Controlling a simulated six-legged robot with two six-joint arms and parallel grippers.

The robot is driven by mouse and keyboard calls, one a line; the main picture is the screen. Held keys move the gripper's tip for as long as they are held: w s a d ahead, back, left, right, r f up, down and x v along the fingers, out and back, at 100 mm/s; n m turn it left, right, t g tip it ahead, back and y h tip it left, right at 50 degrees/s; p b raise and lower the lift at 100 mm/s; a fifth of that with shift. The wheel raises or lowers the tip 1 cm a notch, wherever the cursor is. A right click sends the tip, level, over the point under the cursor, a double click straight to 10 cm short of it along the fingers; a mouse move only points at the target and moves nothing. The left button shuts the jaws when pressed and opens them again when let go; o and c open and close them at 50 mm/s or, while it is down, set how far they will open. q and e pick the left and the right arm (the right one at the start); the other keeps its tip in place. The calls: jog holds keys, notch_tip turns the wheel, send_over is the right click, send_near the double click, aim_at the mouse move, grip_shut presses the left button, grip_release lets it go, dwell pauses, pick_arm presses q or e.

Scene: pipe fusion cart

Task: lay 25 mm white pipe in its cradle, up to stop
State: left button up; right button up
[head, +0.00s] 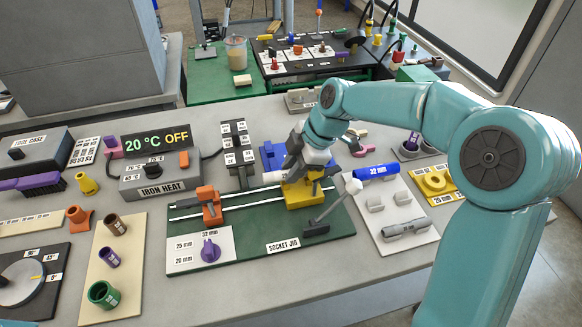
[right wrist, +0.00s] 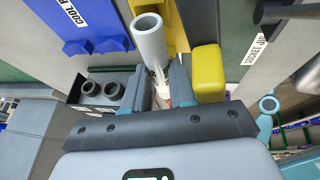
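The white pipe (right wrist: 150,42) shows in the right wrist view between the fingers of my right gripper (right wrist: 162,85), its open end toward the top of the picture. The fingers are close against it on both sides. In the head view my right gripper (head: 303,168) is low over the yellow cradle (head: 304,195) on the green socket jig (head: 240,250); the hand hides most of the pipe there. Yellow jig parts (right wrist: 208,72) stand beside the fingers in the wrist view. I cannot tell whether the pipe touches the cradle or a stop. My left gripper is out of view.
An orange clamp (head: 209,205) stands on the jig rail to the left, and a grey lever (head: 330,207) rises at the cradle's right. A pale rack (head: 393,205) with a blue pipe (head: 376,172) and a grey pipe (head: 406,229) lies right. The iron heater (head: 160,175) stands left.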

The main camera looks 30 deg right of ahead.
jog(key=shift+o, duration=0.4)
jog(key=shift+s+d+r, duration=0.15)
jog(key=shift+d+r, duration=0.5)
jog(key=shift+d, duration=0.05)
jog(key=shift+s+d+r, duration=0.15)
jog(key=shift+d+r, duration=0.45)
jog(key=shift+d, duration=0.1)
jog(key=a+p+v, duration=0.1)
jog(key=v, duration=1.2)
jog(key=shift+a+r, duration=0.25)
jog(key=shift+a, duration=0.1)
jog(key=shift+s, duration=0.15)
